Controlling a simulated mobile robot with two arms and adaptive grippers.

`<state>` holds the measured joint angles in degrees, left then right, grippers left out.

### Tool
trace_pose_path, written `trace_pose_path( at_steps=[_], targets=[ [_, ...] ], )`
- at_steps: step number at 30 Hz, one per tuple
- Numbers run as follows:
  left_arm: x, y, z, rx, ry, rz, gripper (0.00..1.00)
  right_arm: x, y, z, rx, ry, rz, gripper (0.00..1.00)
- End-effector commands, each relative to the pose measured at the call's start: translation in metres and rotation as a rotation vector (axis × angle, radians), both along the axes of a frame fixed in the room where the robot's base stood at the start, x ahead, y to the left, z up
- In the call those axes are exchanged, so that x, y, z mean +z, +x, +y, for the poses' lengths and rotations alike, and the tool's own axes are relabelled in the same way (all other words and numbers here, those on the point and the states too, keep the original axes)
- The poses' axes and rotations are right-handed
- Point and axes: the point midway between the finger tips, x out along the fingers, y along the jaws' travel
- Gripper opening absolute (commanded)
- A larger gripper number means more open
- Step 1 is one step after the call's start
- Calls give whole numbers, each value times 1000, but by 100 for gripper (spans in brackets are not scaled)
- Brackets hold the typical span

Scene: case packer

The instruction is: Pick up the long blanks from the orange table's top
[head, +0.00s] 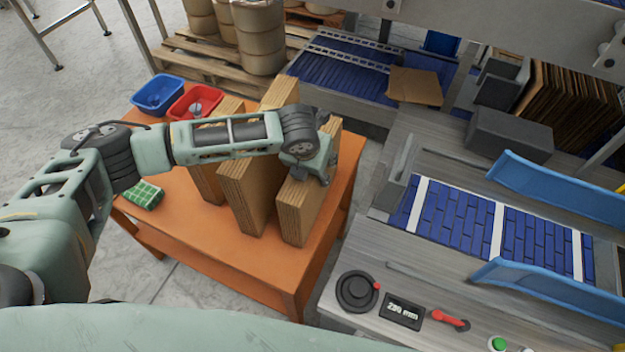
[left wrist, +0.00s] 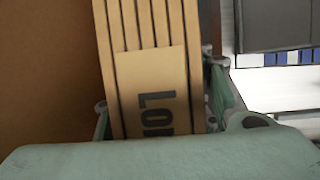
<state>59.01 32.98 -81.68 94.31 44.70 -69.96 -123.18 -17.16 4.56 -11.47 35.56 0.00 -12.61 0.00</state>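The stack of long blanks (head: 303,212) stands on edge at the right of the orange table's top (head: 200,237). In the left wrist view the stack (left wrist: 150,30) bears a label of which "LO" and part of another letter show. My left gripper (head: 313,165) is over the stack's upper part. In the left wrist view its fingers (left wrist: 158,95) lie on both sides of the stack, close against it; whether they press on it is unclear. My right gripper is out of view.
A taller brown stack (head: 252,190) stands just left of the long blanks, another (head: 207,180) beyond it, partly behind my arm. Blue (head: 157,95) and red (head: 185,104) bins and a green box (head: 143,195) are at the table's left. The machine with blue guides (head: 555,185) is at the right.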

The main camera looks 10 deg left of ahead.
Motion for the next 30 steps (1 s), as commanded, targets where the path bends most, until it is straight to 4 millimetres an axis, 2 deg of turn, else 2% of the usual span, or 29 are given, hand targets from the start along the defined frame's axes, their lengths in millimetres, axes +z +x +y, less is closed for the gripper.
trace_pose_path(
  at_steps=[2,14,24,30],
  targets=[
    [0,0,0,0,0,0,36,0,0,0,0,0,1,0],
    [0,0,0,0,0,-1,1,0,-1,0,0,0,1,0],
    [4,1,0,0,-2,-4,0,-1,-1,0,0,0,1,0],
    [20,2,-1,0,-3,-7,0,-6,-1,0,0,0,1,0]
  ],
)
